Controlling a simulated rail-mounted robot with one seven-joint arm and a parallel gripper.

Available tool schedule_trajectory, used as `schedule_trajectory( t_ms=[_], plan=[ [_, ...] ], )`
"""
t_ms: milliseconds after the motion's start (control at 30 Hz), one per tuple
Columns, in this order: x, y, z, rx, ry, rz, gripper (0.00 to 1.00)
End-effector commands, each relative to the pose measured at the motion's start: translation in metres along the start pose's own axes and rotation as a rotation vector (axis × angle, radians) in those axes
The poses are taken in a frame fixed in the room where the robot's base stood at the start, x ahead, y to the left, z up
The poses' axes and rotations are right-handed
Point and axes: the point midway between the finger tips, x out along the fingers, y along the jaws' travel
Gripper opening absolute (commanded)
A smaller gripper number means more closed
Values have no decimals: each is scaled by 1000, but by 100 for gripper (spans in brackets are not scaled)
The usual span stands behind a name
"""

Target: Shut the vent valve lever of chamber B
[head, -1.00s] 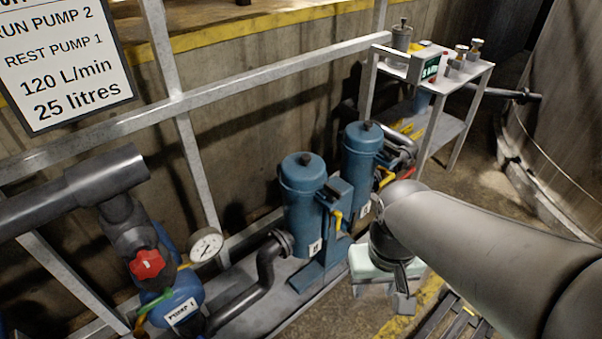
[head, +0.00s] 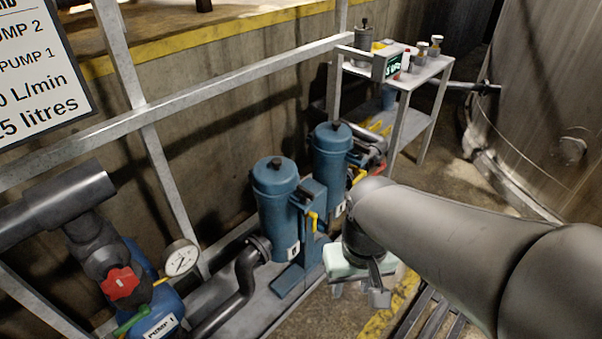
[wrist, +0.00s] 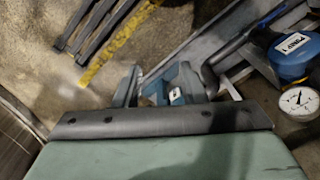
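Two blue chamber canisters stand side by side in the head view, the nearer one (head: 275,205) and the farther one (head: 331,160). Each has a small white label, too small to read, so I cannot tell which is B. A yellow lever (head: 314,219) hangs beside the nearer canister. Another yellow lever (head: 358,177) and a red lever (head: 379,169) show by the farther one. My gripper (head: 378,294) points down in front of and right of the canisters, apart from them. In the wrist view its two fingers (wrist: 160,88) look apart with nothing held.
Pump 1 (head: 160,318), a red handwheel (head: 120,284) and a gauge (head: 182,258) are at left. A grey rail frame (head: 225,90) runs behind the canisters. A bottle table (head: 430,70) stands at back right. Yellow-edged floor grating (head: 428,318) lies below my arm.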

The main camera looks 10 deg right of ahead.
Motion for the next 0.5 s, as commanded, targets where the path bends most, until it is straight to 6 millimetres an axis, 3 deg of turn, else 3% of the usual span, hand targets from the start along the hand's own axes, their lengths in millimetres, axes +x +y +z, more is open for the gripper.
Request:
schedule_trajectory(
  t_ms=[167, 267, 400, 500],
  plan=[
    [64, -20, -4, 278, -187, -204, 37],
    [111, -41, -25, 571, -359, -430, 37],
    [164, -51, -88, 1001, -563, -802, 37],
    [203, -28, -146, 1290, -654, -1085, 37]
  ],
)
